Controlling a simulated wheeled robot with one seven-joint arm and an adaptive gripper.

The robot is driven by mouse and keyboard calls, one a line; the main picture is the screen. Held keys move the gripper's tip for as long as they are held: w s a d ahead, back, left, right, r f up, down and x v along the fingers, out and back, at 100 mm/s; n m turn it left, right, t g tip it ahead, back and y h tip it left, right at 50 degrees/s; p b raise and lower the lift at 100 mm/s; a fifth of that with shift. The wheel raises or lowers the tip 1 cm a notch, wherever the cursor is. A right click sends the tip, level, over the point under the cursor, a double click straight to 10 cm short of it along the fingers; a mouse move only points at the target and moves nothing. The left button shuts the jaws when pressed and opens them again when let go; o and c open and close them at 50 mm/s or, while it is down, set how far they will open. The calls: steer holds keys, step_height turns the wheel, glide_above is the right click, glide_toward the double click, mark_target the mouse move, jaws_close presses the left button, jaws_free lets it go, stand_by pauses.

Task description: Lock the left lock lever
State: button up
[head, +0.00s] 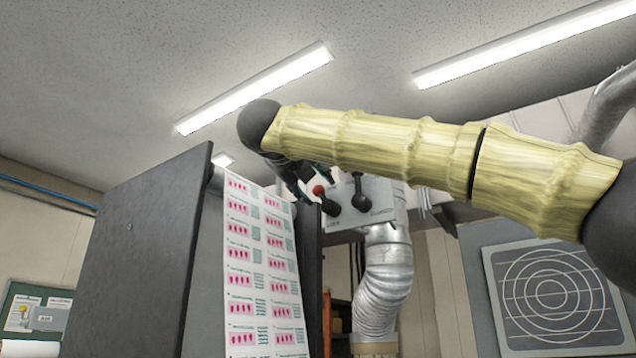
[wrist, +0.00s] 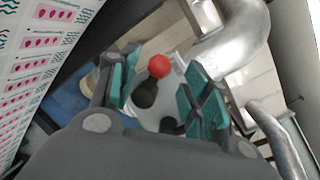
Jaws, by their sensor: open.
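A pale grey lever box (head: 376,192) hangs at the middle of the head view. On its left side are a red ball (head: 318,190) and a dark knob (head: 330,207) close together; I cannot tell whether they belong to one lever. A second dark lever (head: 361,200) hangs on the right side. My gripper (head: 300,181) is just left of the box, partly hidden by my arm. In the wrist view my gripper (wrist: 163,90) is open, with the red ball (wrist: 159,66) and dark knob (wrist: 146,93) appearing between its fingers. Contact cannot be told.
A printed web (head: 260,270) runs down beside a tall dark panel (head: 140,255) on the left. A silver duct (head: 384,280) drops below the box; it also passes close by in the wrist view (wrist: 235,40). A panel with circles (head: 550,295) stands right.

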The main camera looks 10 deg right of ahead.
mark_target(316, 188)
steer(key=shift+p+x, duration=0.4)
steer(key=shift+x, duration=1.1)
steer(key=shift+w, duration=0.1)
steer(key=c, duration=1)
